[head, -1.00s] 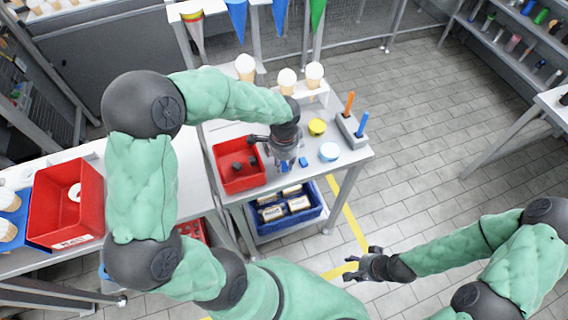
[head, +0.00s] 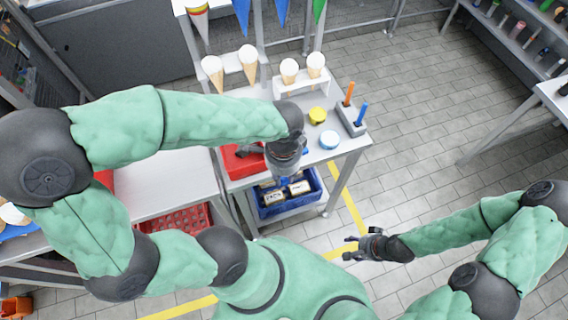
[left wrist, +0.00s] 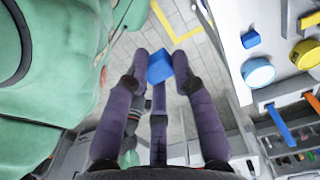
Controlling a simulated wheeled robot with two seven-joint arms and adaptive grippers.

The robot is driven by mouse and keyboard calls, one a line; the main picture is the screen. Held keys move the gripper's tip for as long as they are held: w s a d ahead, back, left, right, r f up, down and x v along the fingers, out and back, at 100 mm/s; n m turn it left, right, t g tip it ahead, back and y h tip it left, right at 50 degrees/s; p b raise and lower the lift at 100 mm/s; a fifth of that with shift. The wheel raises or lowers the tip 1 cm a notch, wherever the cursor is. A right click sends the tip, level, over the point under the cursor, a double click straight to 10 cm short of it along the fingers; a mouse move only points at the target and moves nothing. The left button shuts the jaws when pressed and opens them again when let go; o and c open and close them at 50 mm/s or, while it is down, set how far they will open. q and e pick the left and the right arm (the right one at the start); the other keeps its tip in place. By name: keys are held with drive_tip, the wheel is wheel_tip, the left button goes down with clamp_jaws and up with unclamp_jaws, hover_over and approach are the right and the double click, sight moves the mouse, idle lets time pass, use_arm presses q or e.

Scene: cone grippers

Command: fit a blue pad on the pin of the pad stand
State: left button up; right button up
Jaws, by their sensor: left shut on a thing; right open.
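A second blue pad (left wrist: 250,39) lies on the table in that view. A grey block with an upright orange rod and a blue rod (head: 350,118) stands at the table's right side, apart from my gripper. It looks like the pad stand, but I cannot be sure. My right gripper (head: 364,248) is open and empty over the floor.
A yellow round tub (head: 317,115) and a blue-and-white round tub (head: 329,140) stand near the block. A red bin (head: 236,162) is partly hidden by my left arm. A cone rack (head: 301,84) stands behind. A blue crate (head: 290,205) sits on the shelf below.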

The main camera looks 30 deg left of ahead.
use_arm(q)
drive_tip(key=shift+r+p, duration=2.15)
drive_tip(key=shift+r, duration=0.35)
drive_tip(key=shift+w+f, duration=0.1)
